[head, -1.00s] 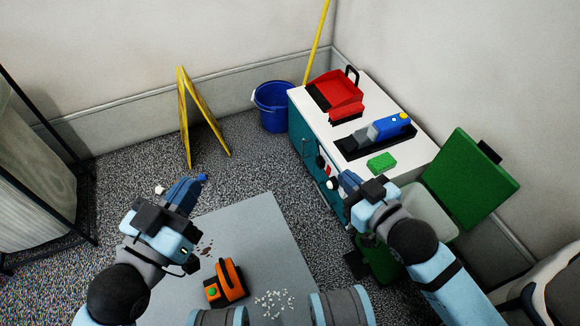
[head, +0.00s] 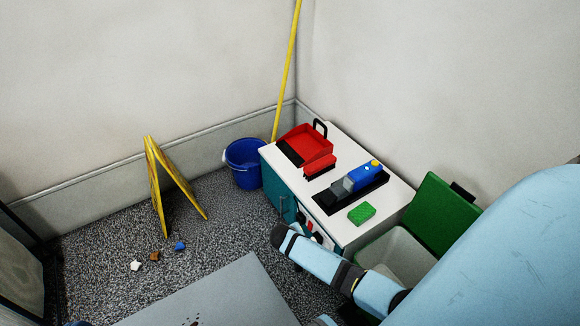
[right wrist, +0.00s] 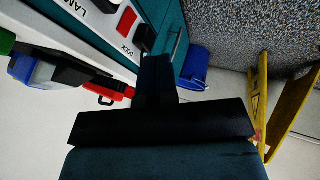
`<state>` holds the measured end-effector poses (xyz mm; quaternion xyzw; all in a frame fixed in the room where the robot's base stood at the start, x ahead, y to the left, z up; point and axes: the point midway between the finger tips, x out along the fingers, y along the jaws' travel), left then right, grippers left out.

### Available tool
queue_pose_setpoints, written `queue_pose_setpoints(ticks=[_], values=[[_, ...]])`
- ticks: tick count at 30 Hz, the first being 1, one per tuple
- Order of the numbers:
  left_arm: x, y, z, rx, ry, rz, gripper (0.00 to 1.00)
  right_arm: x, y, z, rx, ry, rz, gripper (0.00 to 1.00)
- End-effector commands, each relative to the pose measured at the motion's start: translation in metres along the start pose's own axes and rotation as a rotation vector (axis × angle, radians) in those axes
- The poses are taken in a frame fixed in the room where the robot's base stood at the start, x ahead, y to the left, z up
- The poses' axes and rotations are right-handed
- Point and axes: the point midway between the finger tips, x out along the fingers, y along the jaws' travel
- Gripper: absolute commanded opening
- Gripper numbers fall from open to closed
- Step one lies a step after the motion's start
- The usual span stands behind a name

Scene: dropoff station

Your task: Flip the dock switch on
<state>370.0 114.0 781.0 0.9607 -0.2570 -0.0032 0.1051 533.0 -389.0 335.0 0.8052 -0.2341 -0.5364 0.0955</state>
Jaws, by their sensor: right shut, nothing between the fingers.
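In the head view my right gripper (head: 281,236) is at the cabinet's front, partly hiding the panel (head: 312,229). The switch's position cannot be told. A dark blue sliver at the bottom left edge of the head view may be my left gripper; its jaws do not show.
On the cabinet (head: 338,240) stand a red dustpan (head: 310,146), a blue-grey tool (head: 360,180) and a green sponge (head: 361,213). A bin with a green lid (head: 436,210) stands right, a blue bucket (head: 245,168) left. A yellow sign (head: 165,185) stands on the carpet.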

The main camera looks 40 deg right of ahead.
Motion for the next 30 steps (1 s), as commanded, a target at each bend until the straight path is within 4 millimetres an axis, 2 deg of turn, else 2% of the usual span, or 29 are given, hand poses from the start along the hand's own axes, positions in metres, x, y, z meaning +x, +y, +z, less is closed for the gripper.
queue_pose_setpoints(ticks=[11, 14, 17, 23, 26, 29, 30], values=[[0.000, 0.000, 0.001, -0.001, -0.002, 0.000, 0.00, 0.003, 0.000, 0.001, 0.002, -0.007, 0.006, 0.00], [0.000, -0.001, 0.006, -0.001, -0.012, 0.001, 0.00, 0.009, 0.000, 0.002, 0.001, -0.008, 0.007, 0.00], [0.000, -0.003, 0.017, 0.000, -0.043, 0.004, 0.00, 0.023, -0.001, 0.003, 0.000, -0.007, 0.007, 0.00], [-0.001, -0.009, 0.051, 0.007, -0.142, 0.017, 0.00, 0.066, -0.001, 0.004, 0.001, -0.007, 0.008, 0.00], [0.001, -0.014, 0.059, 0.048, -0.147, 0.024, 0.00, 0.088, -0.001, 0.004, 0.001, -0.006, 0.007, 0.00], [0.006, -0.021, 0.054, 0.133, -0.097, 0.028, 0.00, 0.107, -0.001, 0.004, 0.002, -0.007, 0.007, 0.00], [0.007, -0.022, 0.051, 0.153, -0.084, 0.029, 0.00, 0.111, 0.005, 0.004, 0.002, -0.006, 0.008, 0.00]])
